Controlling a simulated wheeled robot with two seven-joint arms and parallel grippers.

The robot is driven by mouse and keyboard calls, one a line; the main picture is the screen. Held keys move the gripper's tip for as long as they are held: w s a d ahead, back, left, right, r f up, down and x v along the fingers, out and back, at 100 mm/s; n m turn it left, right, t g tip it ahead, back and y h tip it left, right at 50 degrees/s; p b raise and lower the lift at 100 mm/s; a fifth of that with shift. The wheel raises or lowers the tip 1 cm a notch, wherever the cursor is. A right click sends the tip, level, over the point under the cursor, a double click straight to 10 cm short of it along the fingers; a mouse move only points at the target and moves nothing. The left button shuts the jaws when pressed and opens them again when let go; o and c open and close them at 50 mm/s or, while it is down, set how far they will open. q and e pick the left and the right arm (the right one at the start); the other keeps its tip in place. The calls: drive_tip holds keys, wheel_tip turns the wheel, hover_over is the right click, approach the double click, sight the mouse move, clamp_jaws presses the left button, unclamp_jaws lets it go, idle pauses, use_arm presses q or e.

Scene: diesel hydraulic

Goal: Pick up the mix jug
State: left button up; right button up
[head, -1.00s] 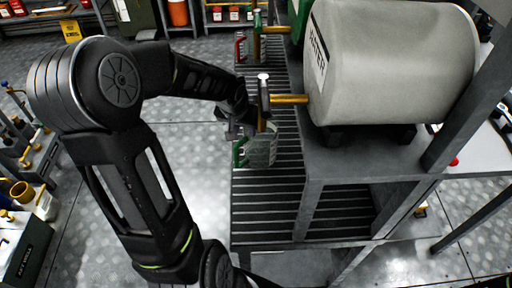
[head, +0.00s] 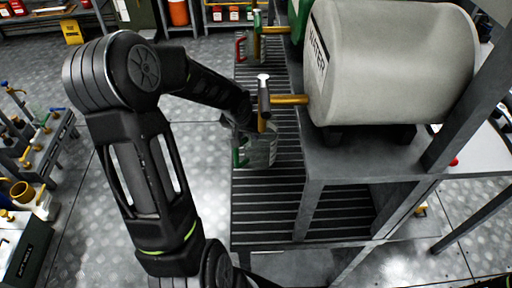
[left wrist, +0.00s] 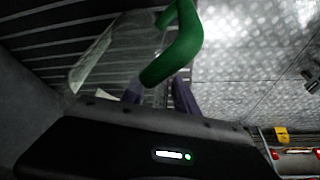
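The mix jug (head: 263,152) is a clear jug with a green handle (head: 238,152) on its left side. It stands on the slatted grating below the tank's tap. In the left wrist view the green handle (left wrist: 178,45) is close, with the clear jug body (left wrist: 120,50) to its left. My left gripper (head: 240,124) is at the jug's upper handle side, partly hidden by my arm. In the left wrist view its two dark fingers (left wrist: 159,96) show apart, near the handle's lower end. Whether they touch the handle is unclear. My right gripper is not in view.
A large grey water tank (head: 395,65) rests on a metal stand (head: 350,160) at the right. Its brass tap (head: 285,99) juts out above the jug. A red-handled jug (head: 240,48) stands farther back on the grating (head: 265,205). A rack (head: 45,140) is at the left.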

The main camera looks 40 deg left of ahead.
use_arm(q)
drive_tip(key=shift+c, duration=0.3)
clamp_jaws()
idle(0.3)
